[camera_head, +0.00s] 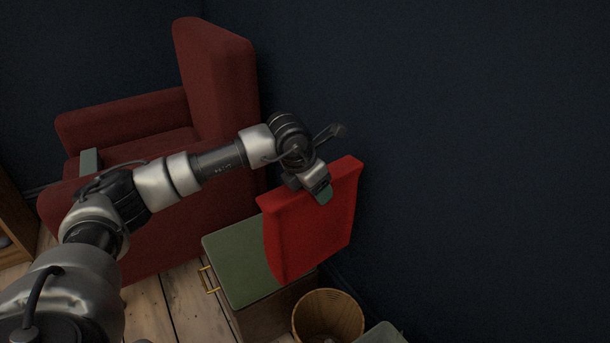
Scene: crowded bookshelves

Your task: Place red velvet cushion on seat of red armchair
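The red velvet cushion (312,228) is bright red and upright, slightly tilted, over the right part of a green-topped cabinet. I cannot tell whether its lower edge touches the cabinet. My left gripper (321,192) is at the cushion's top edge, with one finger in front of it; the other finger is hidden. It looks shut on the cushion. The dark red armchair (217,80) stands at the left, behind my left arm. Part of its seat (150,147) shows; my arm crosses in front of the chair. My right gripper is not in view.
The green-topped cabinet (235,260) with a brass handle stands right of the armchair. A wicker basket (328,318) is at the bottom. A grey-green object (90,161) is by the chair's left armrest. A dark wall (470,150) is close behind the cushion.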

